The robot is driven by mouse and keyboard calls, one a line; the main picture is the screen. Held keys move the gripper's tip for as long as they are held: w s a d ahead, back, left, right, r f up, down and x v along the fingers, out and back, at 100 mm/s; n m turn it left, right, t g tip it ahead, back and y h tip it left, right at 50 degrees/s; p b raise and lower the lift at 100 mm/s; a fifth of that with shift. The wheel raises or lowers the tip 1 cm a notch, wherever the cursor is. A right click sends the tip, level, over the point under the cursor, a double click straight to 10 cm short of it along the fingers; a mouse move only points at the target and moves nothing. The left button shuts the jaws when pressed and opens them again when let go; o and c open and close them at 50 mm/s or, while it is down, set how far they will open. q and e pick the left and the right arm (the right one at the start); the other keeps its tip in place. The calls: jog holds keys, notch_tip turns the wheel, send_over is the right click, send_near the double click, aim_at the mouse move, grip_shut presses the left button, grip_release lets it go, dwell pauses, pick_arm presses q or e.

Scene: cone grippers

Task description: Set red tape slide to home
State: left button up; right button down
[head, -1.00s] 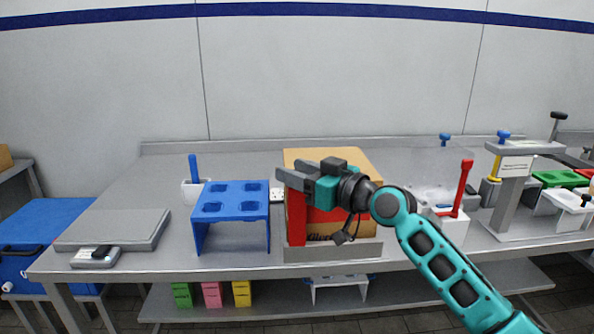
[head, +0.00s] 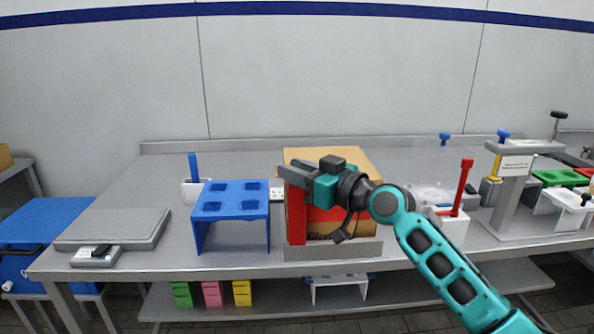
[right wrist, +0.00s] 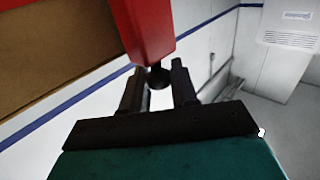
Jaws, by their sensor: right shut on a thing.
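The red tape slide (head: 297,217) is an upright red block at the front left of a cardboard box (head: 335,160). In the right wrist view the red slide (right wrist: 148,28) has a dark knob on its end, between my fingertips. My right gripper (head: 285,177) is at the slide's top, in front of the box, and it is shut on the slide's knob. It also shows in the right wrist view (right wrist: 158,88). The arm hides part of the box and its red band. My left gripper is not in view.
The box stands behind a low grey ledge (head: 333,249) on the steel table (head: 175,205). A blue rack (head: 231,187) is to its left. A white holder with a red handle (head: 461,187) and a grey stand (head: 509,200) are to the right.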

jog(key=shift+d+f+b, duration=0.15)
jog(key=shift+d+b, duration=0.1)
jog(key=shift+b, duration=0.05)
pick_arm(q)
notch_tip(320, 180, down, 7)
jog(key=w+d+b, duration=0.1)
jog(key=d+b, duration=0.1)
jog(key=b, duration=0.8)
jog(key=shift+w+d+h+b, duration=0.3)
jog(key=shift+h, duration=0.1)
pick_arm(e)
jog(key=d, duration=1.6)
jog(key=shift+w+r, duration=0.3)
jog(key=shift+r, duration=0.05)
jog(key=c, duration=1.1)
grip_release()
jog(key=shift+d, duration=0.1)
jog(key=shift+o, duration=0.2)
